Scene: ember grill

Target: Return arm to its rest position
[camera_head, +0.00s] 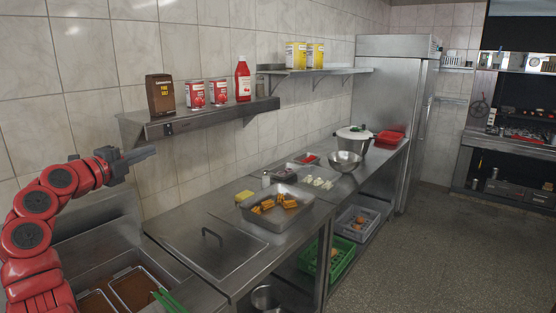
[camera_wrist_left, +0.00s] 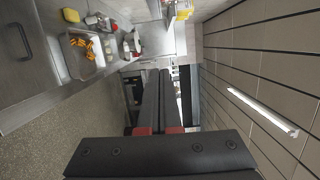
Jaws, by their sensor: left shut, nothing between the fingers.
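My left arm, red with dark joints, comes in from the left in the head view and is raised over the fryer end of the counter. My left gripper (camera_head: 150,152) is shut and empty, pointing right in front of the tiled wall, below the upper shelf. In the left wrist view its dark fingers (camera_wrist_left: 160,92) lie close together with nothing between them. My right gripper is not in view.
A steel shelf (camera_head: 205,117) above holds a brown box, red cans and a red bottle. The steel counter (camera_head: 180,235) carries a metal tray (camera_head: 277,224) of orange-brown food, and a bowl (camera_head: 344,163). Fryer baskets (camera_head: 98,302) sit below the arm. The floor (camera_head: 440,250) at right is clear.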

